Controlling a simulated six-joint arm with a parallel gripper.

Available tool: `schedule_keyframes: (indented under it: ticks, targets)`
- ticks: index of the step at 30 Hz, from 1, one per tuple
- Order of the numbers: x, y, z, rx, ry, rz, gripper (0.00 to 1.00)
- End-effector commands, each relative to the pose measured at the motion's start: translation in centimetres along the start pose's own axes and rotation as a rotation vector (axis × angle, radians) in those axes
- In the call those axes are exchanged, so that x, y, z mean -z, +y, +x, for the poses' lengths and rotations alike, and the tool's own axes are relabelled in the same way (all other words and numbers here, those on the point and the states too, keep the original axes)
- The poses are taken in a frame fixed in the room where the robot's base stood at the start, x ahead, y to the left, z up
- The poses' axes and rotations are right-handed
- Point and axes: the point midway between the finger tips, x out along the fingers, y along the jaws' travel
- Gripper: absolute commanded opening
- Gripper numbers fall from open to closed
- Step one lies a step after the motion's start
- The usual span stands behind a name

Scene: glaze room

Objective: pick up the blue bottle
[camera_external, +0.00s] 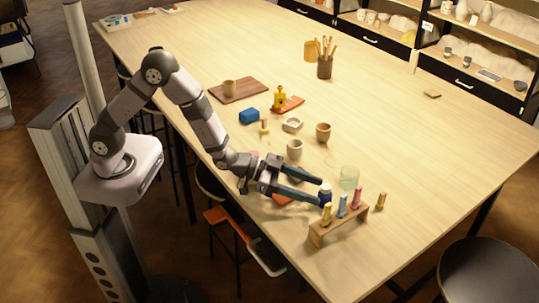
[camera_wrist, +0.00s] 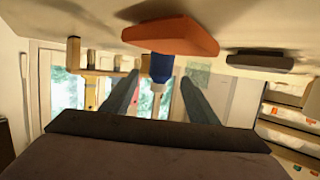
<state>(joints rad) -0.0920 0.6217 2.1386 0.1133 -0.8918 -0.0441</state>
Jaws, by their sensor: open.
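The blue bottle (camera_external: 325,196) stands on the table, dark blue with a pale top, just left of the wooden rack. My gripper (camera_external: 318,190) is low over the table and open, with its two fingers pointing at the bottle. In the wrist view, which is upside down, the blue bottle (camera_wrist: 162,68) shows in the gap between the two fingers. Its pale top points down in that picture. The fingertips are close to the bottle; I cannot tell whether they reach around it.
An orange block (camera_wrist: 170,36) lies near the bottle, partly hidden by my gripper outside. The wooden rack (camera_external: 318,238) holds several coloured vials. A greenish glass (camera_external: 349,177) stands behind the bottle. Small cups (camera_external: 295,149) stand further back.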

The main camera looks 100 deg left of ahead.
Motion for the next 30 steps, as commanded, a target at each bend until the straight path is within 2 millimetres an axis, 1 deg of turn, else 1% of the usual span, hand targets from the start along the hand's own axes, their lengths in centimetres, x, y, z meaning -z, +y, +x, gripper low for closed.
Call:
schedule_keyframes:
  ticks: [3,6,10,16,17,18,20,21,22,23,30]
  targets:
    - [0.1,0.0,1.4,0.0,-0.001,0.0,0.54]
    - [0.1,0.0,2.2,0.0,-0.001,0.0,0.54]
    - [0.0,0.0,2.6,0.0,-0.001,0.0,0.54]
    - [0.0,0.0,2.7,0.0,-0.001,0.0,0.54]
    - [0.0,0.0,2.7,0.0,-0.001,0.0,0.51]
    - [0.0,0.0,2.7,0.0,-0.001,0.0,0.42]
    - [0.0,0.0,2.7,0.0,-0.001,0.0,0.27]
    - [0.0,0.0,2.6,0.0,-0.001,0.0,0.18]
    - [0.0,0.0,2.6,0.0,-0.001,0.0,0.11]
    - [0.0,0.0,2.6,0.0,0.0,0.0,0.09]
    - [0.1,0.0,2.6,0.0,0.001,0.0,0.09]
